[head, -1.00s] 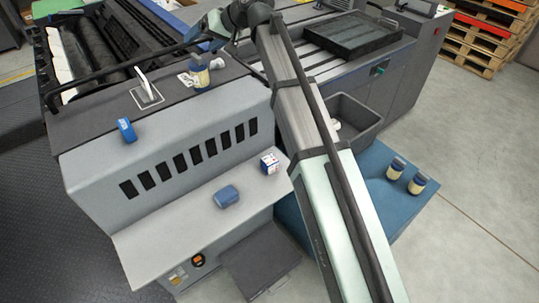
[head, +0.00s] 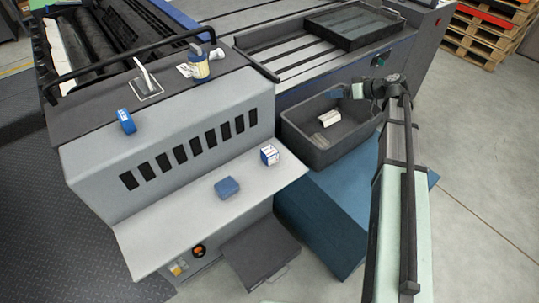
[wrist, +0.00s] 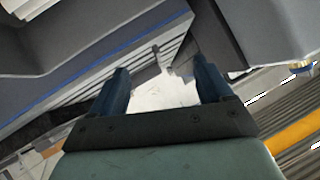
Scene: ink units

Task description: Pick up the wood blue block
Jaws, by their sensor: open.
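A blue block (head: 227,187) with rounded edges lies flat on the light grey shelf at the front of the machine; it looks like the wood blue block, though its material is hard to tell. Another blue item (head: 126,121) with a white marking stands on the machine's upper ledge at the left. My gripper (head: 338,92) is well to the right of both, above the dark grey bin. In the wrist view my gripper (wrist: 165,76) is open, with nothing between its fingers. The blue block is not seen in the wrist view.
A white and blue box (head: 270,155) stands on the shelf, right of the block. The dark bin (head: 346,154) holds a white item (head: 329,118). A blue-lidded jar (head: 200,66) and a lever (head: 146,80) stand on the upper ledge.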

